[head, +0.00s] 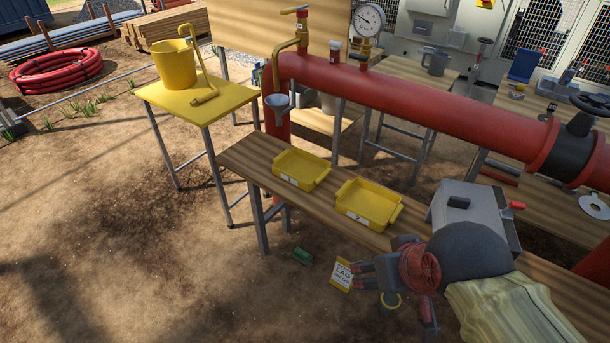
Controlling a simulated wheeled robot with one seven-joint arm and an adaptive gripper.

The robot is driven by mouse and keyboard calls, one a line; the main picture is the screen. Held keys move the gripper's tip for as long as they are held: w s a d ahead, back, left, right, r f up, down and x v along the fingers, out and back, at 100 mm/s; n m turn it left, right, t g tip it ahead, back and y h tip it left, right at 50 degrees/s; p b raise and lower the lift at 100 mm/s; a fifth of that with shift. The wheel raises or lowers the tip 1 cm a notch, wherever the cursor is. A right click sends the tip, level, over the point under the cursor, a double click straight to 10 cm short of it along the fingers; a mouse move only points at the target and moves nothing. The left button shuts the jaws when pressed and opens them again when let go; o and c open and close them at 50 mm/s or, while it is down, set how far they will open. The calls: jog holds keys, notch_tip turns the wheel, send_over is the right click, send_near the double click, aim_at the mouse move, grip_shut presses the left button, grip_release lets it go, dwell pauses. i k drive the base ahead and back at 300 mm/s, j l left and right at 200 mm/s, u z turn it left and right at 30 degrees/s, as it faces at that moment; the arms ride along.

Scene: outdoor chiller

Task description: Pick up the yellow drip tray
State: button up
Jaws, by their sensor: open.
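Two shallow yellow trays with white labels on their front sides stand on a long wooden bench. The left tray (301,169) is near the bench's left end. The right tray (369,204) is nearer to my gripper. Both look empty, and I cannot tell which one is the drip tray. My gripper (362,276) is open at the lower right, in front of the bench's near edge. It is below and apart from the right tray in the picture. My arm hides part of the bench.
A grey box (474,214) stands on the bench right of the trays. A red pipe (420,98) runs behind them. A yellow table (197,98) holds a yellow bucket (174,64). A labelled card (342,272) shows beside my fingertips. Bare ground lies front left.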

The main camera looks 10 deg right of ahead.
aim_at(304, 170)
jog(key=z, duration=0.65)
jog(key=i+j+z, duration=0.2)
jog(key=j+z, duration=0.2)
jog(key=i+j+z, duration=0.1)
jog(key=j+z, duration=0.3)
jog(key=j, duration=0.2)
jog(key=j+z, duration=0.45)
jog(key=j, duration=1.35)
jog(key=i+z, duration=0.05)
